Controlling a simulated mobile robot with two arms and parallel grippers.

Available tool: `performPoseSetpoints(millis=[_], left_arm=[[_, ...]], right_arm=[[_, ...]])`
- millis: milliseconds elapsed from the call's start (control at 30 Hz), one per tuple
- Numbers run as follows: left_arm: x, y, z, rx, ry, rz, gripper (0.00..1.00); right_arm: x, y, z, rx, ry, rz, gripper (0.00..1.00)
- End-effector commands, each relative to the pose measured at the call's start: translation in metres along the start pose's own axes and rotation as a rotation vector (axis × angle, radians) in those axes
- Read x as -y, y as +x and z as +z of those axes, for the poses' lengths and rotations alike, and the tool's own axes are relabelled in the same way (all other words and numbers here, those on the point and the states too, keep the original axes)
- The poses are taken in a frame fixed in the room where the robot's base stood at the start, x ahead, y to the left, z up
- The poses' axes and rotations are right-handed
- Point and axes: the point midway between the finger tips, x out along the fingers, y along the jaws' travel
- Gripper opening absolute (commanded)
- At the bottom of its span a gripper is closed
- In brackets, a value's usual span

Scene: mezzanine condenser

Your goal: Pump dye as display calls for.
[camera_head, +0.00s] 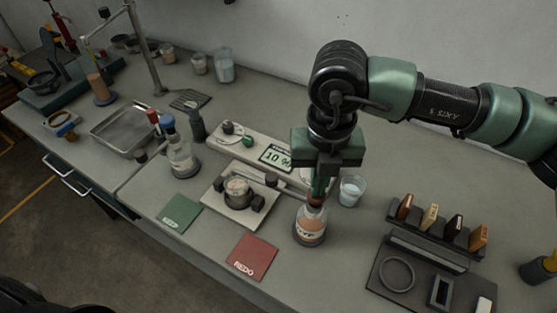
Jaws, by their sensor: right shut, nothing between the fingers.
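The dye bottle (311,227) stands upright on the bench, with orange-brown liquid and a partly readable label. My right gripper (318,194) is shut with nothing between its fingers, directly over the bottle. It hides the top of the bottle, and I cannot tell whether it touches it. The display (276,156) on the long pale console behind reads 10 %. A small round pot (237,186) sits on a pale square base left of the bottle. My left gripper is not in view.
A red pad (252,257) marked REDO and a green pad (178,213) lie in front. A glass of pale liquid (352,190) stands close right of the bottle. A glass flask (181,155) and metal tray (118,130) are left; a dark rack (427,250) is right.

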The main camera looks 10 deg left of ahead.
Motion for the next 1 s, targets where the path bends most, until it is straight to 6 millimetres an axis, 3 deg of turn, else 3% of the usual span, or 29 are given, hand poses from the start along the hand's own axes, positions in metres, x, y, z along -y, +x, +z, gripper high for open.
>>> performPoseSetpoints(millis=[467, 1000], left_arm=[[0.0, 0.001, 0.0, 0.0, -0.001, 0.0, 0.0], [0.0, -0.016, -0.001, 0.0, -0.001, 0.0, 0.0]], right_arm=[[0.0, -0.001, 0.0, -0.002, -0.001, 0.0, 0.0], [0.0, -0.043, 0.0, 0.0, -0.001, 0.0, 0.0]])
